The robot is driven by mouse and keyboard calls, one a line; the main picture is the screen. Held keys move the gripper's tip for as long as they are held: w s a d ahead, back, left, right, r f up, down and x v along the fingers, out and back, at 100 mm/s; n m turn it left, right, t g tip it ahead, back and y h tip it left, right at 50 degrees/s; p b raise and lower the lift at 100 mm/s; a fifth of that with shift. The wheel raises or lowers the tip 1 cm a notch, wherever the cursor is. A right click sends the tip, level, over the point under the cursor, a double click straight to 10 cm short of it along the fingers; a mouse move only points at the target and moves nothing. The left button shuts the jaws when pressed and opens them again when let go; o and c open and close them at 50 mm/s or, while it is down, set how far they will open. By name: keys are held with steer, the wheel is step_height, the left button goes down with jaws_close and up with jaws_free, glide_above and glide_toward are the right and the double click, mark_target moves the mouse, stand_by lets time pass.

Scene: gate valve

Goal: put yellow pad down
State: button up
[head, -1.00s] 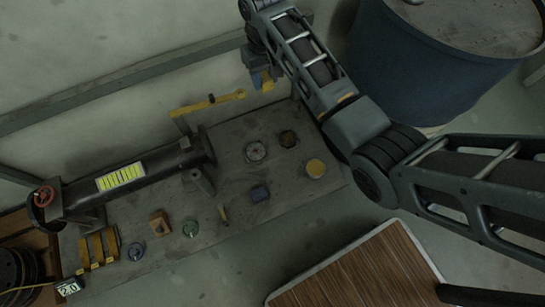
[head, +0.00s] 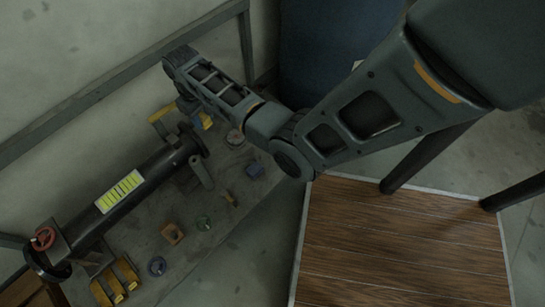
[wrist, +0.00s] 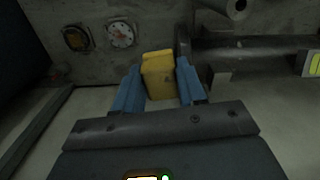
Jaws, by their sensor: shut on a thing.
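The yellow pad (wrist: 159,75) stands between the two blue fingers of my gripper (wrist: 158,88) in the wrist view. My gripper is shut on it. In the head view the yellow pad (head: 206,121) shows as a small patch under the end of my arm. My gripper (head: 192,108) there is mostly hidden by my wrist, above the far end of the grey bench (head: 185,245). In the wrist view the bench surface lies beyond the pad; whether the pad touches it I cannot tell.
A black pipe (head: 150,176) with a yellow-green label and a red handwheel (head: 43,238) runs along the bench. A round gauge (wrist: 121,34) lies beyond my gripper. Several yellow blocks (head: 116,283) and small parts occupy the near bench. A wooden-topped table (head: 400,245) stands to the right.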

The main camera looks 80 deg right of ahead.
steer(key=s+d+f+m+b, duration=0.15)
steer(key=s+d+f, duration=0.3)
steer(key=s, duration=0.55)
steer(key=s+d+f+m+b, duration=0.15)
steer(key=s+d+f, duration=0.3)
steer(key=s, duration=0.55)
steer(key=s+d+f+m, duration=0.3)
steer(key=s+d+f, duration=0.15)
steer(key=s, duration=0.55)
steer(key=w+a+f+b, duration=0.1)
steer(key=w+a+f, duration=0.1)
steer(key=w, duration=0.1)
steer(key=w+a+f+b, duration=0.2)
steer(key=w+f, duration=0.1)
steer(key=w+a+f+b, duration=0.1)
steer(key=w+a+f, duration=0.1)
steer(key=shift+w+a+f+b, duration=0.3)
steer(key=shift+w+f+b, duration=0.05)
steer(key=shift+w, duration=0.05)
steer(key=shift+f+b, duration=1.25)
steer(key=shift+f, duration=0.7)
steer(key=shift+f, duration=0.2)
steer(key=o, duration=1.1)
steer(key=shift+r, duration=0.1)
